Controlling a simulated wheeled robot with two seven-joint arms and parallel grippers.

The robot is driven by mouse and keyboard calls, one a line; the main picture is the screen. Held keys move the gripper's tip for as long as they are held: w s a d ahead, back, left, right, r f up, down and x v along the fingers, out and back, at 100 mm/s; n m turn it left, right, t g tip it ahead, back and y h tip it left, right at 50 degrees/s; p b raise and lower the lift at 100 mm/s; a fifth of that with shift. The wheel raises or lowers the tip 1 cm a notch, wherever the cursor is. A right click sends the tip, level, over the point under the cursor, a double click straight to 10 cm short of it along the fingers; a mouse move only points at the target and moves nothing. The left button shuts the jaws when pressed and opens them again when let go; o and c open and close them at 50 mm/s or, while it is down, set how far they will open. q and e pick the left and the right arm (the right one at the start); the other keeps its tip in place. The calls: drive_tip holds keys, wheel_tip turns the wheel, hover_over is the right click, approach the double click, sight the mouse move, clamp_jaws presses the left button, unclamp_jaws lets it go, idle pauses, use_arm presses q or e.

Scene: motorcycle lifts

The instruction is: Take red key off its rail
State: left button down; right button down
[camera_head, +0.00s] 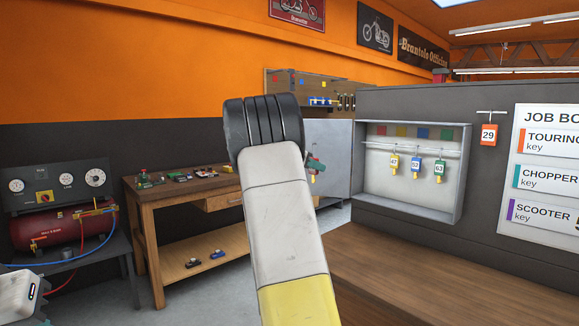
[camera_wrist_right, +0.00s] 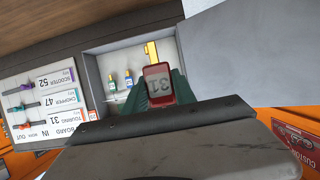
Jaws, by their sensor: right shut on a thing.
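My right gripper (camera_head: 315,168) is mostly hidden behind my forearm in the head view. It shows just left of the key cabinet. In the right wrist view its green fingers (camera_wrist_right: 160,90) are shut on the red key (camera_wrist_right: 157,80), whose tag reads 31. In the head view only a small red bit shows at the fingers. The rail (camera_head: 408,147) runs across the cabinet, with yellow 47, blue 52 and green 63 keys (camera_head: 415,166) hanging from it. The red key appears apart from this rail.
An orange tag 29 (camera_head: 488,134) hangs on a hook right of the cabinet (camera_head: 458,200), beside the job board (camera_head: 548,160). A wooden counter (camera_head: 450,280) lies below. A workbench (camera_head: 185,187) and a red compressor (camera_head: 60,226) stand at left.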

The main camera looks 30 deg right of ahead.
sight(311, 170)
drive_tip(key=shift+s+a, duration=0.2)
drive_tip(key=shift+a, duration=0.5)
drive_tip(key=shift+s+a, duration=0.2)
drive_tip(key=shift+a, duration=0.5)
drive_tip(key=shift+s+a, duration=0.2)
drive_tip(key=shift+a, duration=0.5)
